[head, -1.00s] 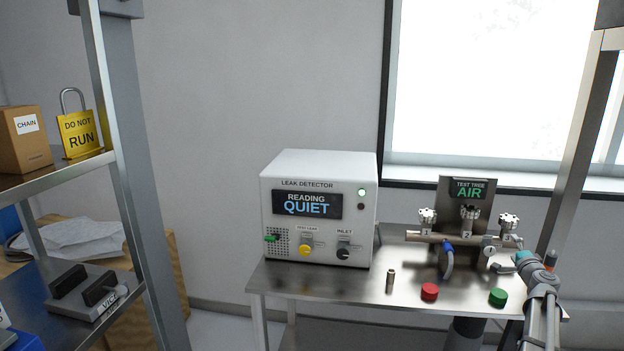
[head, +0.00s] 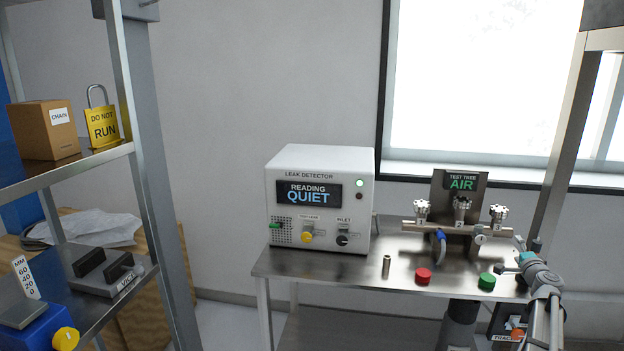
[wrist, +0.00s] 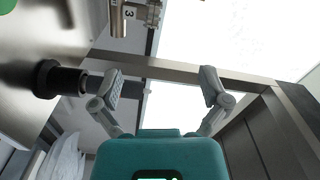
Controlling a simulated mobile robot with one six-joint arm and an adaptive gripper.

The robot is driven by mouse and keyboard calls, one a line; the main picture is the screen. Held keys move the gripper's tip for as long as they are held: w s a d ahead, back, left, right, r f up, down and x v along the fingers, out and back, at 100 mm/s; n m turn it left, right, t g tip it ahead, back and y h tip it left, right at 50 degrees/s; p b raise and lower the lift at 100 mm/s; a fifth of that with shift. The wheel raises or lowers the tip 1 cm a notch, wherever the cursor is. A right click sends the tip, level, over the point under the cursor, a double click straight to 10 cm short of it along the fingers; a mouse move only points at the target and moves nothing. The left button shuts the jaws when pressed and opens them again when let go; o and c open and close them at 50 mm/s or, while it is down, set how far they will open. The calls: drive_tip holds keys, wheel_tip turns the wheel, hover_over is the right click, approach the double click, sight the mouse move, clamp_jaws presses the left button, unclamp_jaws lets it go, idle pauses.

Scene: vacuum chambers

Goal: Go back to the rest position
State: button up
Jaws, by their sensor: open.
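My gripper (wrist: 163,85) is open in the wrist view. Its two grey fingers are spread apart with nothing between them. In the head view my arm rises at the lower right, in front of the right end of the steel bench (head: 330,268). The gripper's end is small and partly hidden there, so I cannot tell its exact gap to the bench. The test tree (head: 455,228) stands behind and left of it, with a sign (head: 461,183) reading AIR. The leak detector (head: 320,200) stands on the bench's left part and reads QUIET.
A red button (head: 424,275), a green button (head: 487,281) and a small metal cylinder (head: 386,267) are on the bench front. A shelf rack (head: 130,130) stands at left with a CHAIN box (head: 45,130) and yellow padlock (head: 102,125). A dark panel (wrist: 275,135) is at right in the wrist view.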

drive_tip(key=s+a+f+n+g+y+b, duration=0.1)
drive_tip(key=a+f+n+g+y+b, duration=0.25)
drive_tip(key=a, duration=0.85)
drive_tip(key=s+a+f+n+g+y, duration=0.1)
drive_tip(key=a+f+n+y, duration=0.35)
drive_tip(key=a, duration=0.75)
drive_tip(key=s+a+f+n+g+y+b, duration=0.1)
drive_tip(key=a+f+n+g+b, duration=0.2)
drive_tip(key=a+f, duration=0.6)
drive_tip(key=s+a+f+n+g+h+b, duration=0.2)
drive_tip(key=s+a+f+n+g, duration=0.3)
drive_tip(key=s+a, duration=0.5)
drive_tip(key=s+a+f+n+g+h+b, duration=0.25)
drive_tip(key=s+a+f+g, duration=0.25)
drive_tip(key=s+a+f, duration=0.45)
wheel_tip(320, 180, up, 28)
drive_tip(key=s+d+p, duration=0.1)
drive_tip(key=p, duration=2.5)
drive_tip(key=shift+s+d, duration=0.15)
drive_tip(key=shift+s, duration=0.25)
drive_tip(key=shift+m, duration=0.25)
